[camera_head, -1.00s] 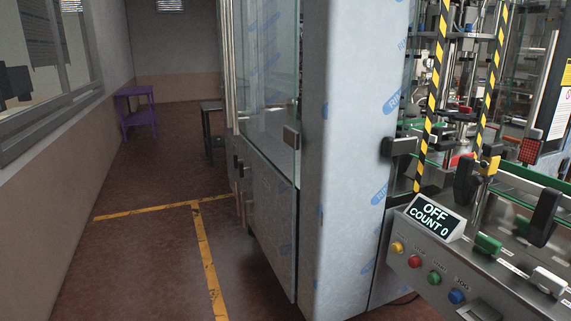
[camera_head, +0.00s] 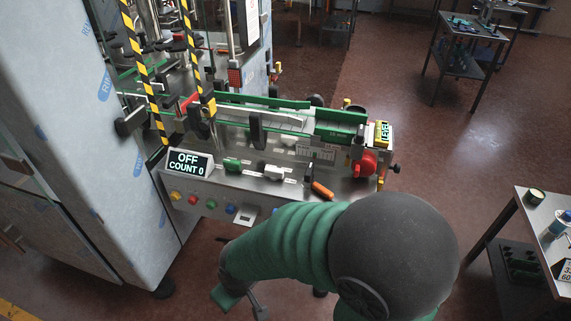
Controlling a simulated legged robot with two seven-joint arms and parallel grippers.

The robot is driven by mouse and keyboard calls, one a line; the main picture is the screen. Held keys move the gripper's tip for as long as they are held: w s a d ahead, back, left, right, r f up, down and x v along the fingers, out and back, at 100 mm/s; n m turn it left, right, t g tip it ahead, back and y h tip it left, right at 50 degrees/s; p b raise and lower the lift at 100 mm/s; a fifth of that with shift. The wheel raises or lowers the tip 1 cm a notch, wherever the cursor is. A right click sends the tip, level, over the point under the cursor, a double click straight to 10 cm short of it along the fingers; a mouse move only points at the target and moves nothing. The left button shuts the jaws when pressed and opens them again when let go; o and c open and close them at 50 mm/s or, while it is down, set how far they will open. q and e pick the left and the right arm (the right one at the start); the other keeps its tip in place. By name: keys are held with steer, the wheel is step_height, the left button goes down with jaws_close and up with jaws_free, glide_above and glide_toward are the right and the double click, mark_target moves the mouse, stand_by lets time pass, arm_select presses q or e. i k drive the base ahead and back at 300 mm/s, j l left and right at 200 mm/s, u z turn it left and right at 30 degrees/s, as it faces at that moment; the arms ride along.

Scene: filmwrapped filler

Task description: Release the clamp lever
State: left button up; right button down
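An orange-handled lever (camera_head: 321,189) with a dark upper part sits on the front edge of the filler machine (camera_head: 270,190); I cannot tell for certain that it is the clamp lever. It slants down to the right. My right arm comes in from the bottom right, its dark shoulder and green sleeve in front of the machine's lower side. My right gripper (camera_head: 241,299) hangs below the machine's front edge, apart from the lever; whether its fingers are open is unclear. My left gripper is not in view.
A display (camera_head: 189,163) reads OFF, COUNT 0, above several coloured buttons. A red knob (camera_head: 365,165) is at the machine's right end. A film-wrapped cabinet (camera_head: 65,110) stands left. A table (camera_head: 530,220) stands right, a cart (camera_head: 468,50) behind. Floor between is clear.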

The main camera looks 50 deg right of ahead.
mark_target(325, 192)
steer(key=z, duration=1.85)
